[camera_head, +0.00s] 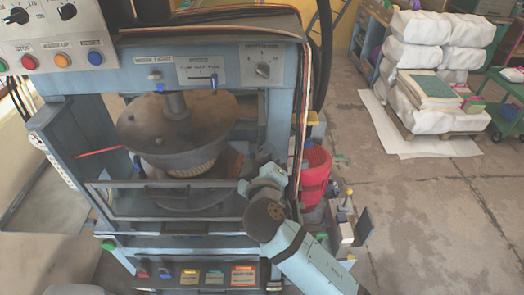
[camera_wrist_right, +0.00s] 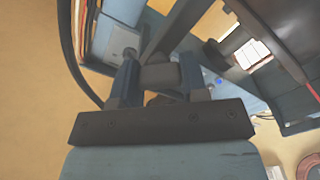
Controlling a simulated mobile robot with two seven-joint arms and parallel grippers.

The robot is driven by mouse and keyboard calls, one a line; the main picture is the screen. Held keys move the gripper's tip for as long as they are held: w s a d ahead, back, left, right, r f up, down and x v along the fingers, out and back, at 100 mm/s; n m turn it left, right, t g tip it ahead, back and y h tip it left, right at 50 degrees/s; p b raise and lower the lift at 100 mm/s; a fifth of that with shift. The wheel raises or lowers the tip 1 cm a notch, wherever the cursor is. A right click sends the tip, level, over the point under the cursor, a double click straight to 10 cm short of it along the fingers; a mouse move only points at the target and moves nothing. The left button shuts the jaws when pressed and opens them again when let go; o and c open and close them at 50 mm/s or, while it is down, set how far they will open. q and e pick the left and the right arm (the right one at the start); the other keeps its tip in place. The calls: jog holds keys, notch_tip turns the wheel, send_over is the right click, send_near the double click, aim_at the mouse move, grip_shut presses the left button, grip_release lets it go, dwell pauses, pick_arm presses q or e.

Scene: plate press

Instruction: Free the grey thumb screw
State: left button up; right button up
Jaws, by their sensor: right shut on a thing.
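My right gripper (camera_head: 268,178) is at the right front post of the blue press, in the head view. In the right wrist view its two fingers (camera_wrist_right: 159,76) are closed on the sides of a dark grey, rounded piece, the grey thumb screw (camera_wrist_right: 159,77). The screw lies between the fingertips, close to a dark bar of the press. Its far end and thread are hidden. In the head view my own gripper and wrist cover the screw. My left gripper is not in view.
The press has a round dark plate (camera_head: 205,115) on a central shaft and a front rail (camera_head: 165,184). A red bucket (camera_head: 315,172) stands close to the right of my gripper. Hanging cables (camera_head: 303,110) run down the right post.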

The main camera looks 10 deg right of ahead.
jog(key=n+p, duration=0.1)
jog(key=n, duration=0.2)
jog(key=shift+r, duration=0.2)
jog(key=n+p, duration=0.1)
jog(key=n, duration=0.1)
jog(key=shift+f+n, duration=0.1)
jog(key=shift+n, duration=0.2)
jog(key=n, duration=0.2)
jog(key=shift+n, duration=0.4)
jog(key=n, duration=0.2)
jog(key=shift+f+n, duration=0.1)
jog(key=shift+n, duration=0.3)
jog(key=n, duration=0.3)
jog(key=shift+n+p, duration=0.3)
jog(key=n, duration=1.1)
jog(key=shift+d, duration=0.1)
jog(key=shift+n, duration=0.9)
